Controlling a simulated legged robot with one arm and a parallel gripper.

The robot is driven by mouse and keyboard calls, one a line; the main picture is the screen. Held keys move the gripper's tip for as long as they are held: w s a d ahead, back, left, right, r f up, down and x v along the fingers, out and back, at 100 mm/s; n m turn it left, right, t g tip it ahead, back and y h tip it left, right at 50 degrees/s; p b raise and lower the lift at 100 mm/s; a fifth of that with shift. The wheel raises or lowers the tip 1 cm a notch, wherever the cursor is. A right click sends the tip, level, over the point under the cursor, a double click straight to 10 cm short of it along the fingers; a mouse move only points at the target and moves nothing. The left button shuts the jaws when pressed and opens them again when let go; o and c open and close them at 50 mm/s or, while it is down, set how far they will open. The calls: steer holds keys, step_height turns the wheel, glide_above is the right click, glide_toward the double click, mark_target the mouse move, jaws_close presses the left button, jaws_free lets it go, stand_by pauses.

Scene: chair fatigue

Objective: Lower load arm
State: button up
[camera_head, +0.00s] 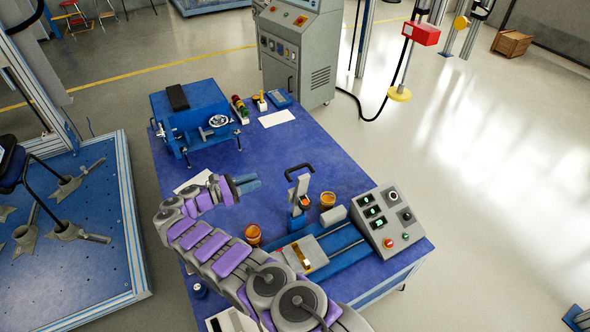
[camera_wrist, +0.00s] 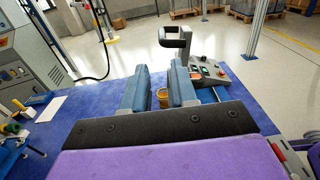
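The load arm (camera_head: 300,190) is a grey lever standing roughly upright on a blue bench fixture, with a black handle (camera_head: 299,168) at its top. The handle also shows in the wrist view (camera_wrist: 175,40), ahead of and slightly right of my fingers. My gripper (camera_head: 248,183) is left of the load arm in the head view, apart from it and above the table. In the wrist view my gripper (camera_wrist: 160,88) has its two blue fingers parted, with nothing held between them. The lower part of the lever is hidden in the wrist view.
A control box (camera_head: 390,215) with green displays stands right of the fixture. Orange cups (camera_head: 327,200) (camera_head: 253,235) flank the lever. A blue vise-like machine (camera_head: 190,112) stands at the table's far left. The blue table (camera_head: 330,160) is clear behind the lever.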

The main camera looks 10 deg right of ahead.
mark_target(296, 167)
steer(key=x, duration=0.5)
steer(key=b+x, duration=0.1)
steer(key=x, duration=0.5)
steer(key=f+b+x, duration=0.1)
steer(key=x, duration=0.4)
steer(key=shift+s+d, duration=0.15)
steer(key=shift+d, duration=0.2)
steer(key=shift+r, duration=0.1)
jaws_close()
